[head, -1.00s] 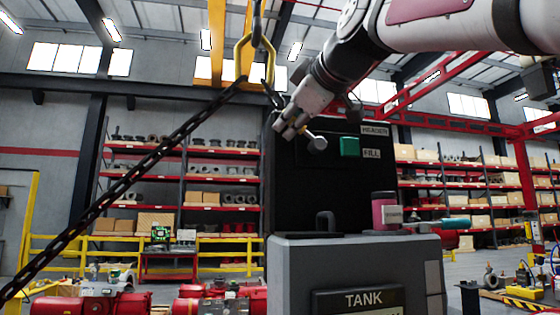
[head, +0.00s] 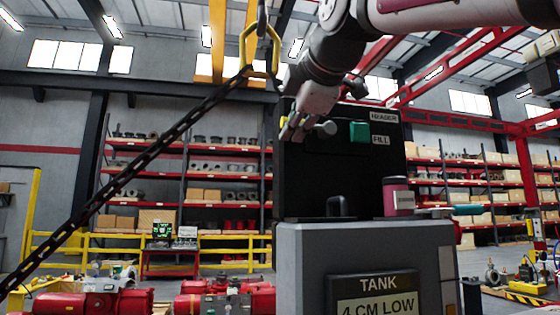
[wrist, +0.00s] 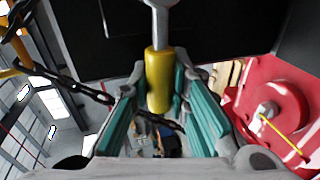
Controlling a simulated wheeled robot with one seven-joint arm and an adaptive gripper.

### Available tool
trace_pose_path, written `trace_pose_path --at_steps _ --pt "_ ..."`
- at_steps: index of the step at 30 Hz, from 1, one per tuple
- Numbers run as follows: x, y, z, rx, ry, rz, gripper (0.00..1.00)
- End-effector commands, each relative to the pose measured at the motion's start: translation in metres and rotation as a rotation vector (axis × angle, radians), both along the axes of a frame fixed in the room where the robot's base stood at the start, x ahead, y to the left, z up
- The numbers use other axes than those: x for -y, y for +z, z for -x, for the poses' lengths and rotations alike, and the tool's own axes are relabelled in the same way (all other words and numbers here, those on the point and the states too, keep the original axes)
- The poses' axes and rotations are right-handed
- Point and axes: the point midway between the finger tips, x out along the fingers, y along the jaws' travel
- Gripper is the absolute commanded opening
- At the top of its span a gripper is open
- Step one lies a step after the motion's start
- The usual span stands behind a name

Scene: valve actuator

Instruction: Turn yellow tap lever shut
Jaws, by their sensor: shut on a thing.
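The yellow tap lever (wrist: 158,80) shows in the wrist view as a yellow sleeve on a grey metal arm. It lies between the teal finger pads of my gripper (wrist: 157,95), which is shut on it. In the head view my gripper (head: 290,132) is at the left edge of the black panel (head: 350,175). It is to the left of the round grey tap hub (head: 326,128), at about the same height. My fingers hide most of the lever there.
A green FILL block (head: 359,133) sits right of the hub. Below stands a grey tank (head: 305,260) labelled TANK, 4 CM LOW, with a pink canister (head: 396,197) on top. A dark chain (head: 130,170) hangs from a yellow hook (head: 262,50) at left.

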Motion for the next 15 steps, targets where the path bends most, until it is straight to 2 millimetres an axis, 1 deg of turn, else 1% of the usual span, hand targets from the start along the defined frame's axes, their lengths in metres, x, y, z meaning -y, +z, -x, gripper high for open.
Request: trace_pose_path --at_steps 12,13,14,15 --pt "-0.0009 -0.0013 0.0004 -0.002 0.002 0.006 0.0" --pt "-0.0009 -0.0014 0.0003 -0.002 0.003 0.006 0.21" --pt "-0.0009 -0.0013 0.0004 -0.002 0.003 0.006 0.28" --pt "-0.0009 -0.0013 0.0003 -0.002 0.002 0.006 0.37"
